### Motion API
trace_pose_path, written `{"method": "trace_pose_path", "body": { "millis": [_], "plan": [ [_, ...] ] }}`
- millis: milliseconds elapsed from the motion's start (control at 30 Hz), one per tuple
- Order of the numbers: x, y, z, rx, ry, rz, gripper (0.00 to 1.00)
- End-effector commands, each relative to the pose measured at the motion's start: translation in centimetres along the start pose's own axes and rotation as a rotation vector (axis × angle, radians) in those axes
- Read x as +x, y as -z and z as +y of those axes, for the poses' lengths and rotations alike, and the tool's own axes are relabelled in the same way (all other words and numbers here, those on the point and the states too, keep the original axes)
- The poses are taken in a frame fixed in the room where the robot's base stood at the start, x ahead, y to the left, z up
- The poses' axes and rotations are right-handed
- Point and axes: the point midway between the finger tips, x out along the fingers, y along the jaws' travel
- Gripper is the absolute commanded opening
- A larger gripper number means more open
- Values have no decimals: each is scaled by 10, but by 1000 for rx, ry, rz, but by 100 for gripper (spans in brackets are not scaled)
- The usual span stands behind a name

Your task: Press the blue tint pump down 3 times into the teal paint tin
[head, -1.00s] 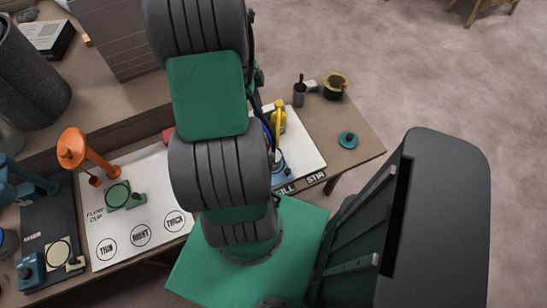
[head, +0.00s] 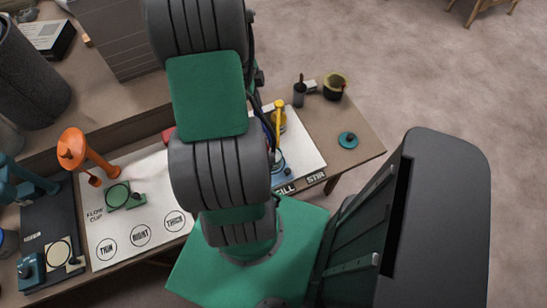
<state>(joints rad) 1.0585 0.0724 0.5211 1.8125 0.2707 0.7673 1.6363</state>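My arm covers the middle of the head view, and my gripper is hidden behind it. A sliver of something blue (head: 268,128) shows at the arm's right edge, beside a yellow pump-like item (head: 280,115); it may be the blue tint pump, mostly hidden. Below it, a round blue-rimmed item (head: 279,160) is partly covered by the arm on the white mat marked FILL and STIR (head: 308,158). I cannot tell whether this is the teal paint tin. No contact between gripper and pump can be seen.
A teal round lid-like piece (head: 348,140) lies on the bench at right. A dark cup with a stick (head: 299,94) and a dark pot with yellowish contents (head: 335,86) stand behind it. An orange lamp-like item (head: 72,148) and a flow cup mat (head: 110,235) are at left.

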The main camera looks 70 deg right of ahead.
Motion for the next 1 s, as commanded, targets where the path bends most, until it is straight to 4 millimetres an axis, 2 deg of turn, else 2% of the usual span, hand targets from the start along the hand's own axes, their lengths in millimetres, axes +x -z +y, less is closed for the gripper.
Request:
{"method": "trace_pose_path", "body": {
  "millis": [1000],
  "plan": [
    [28,-6,0,0,0,0,0]
  ]
}}
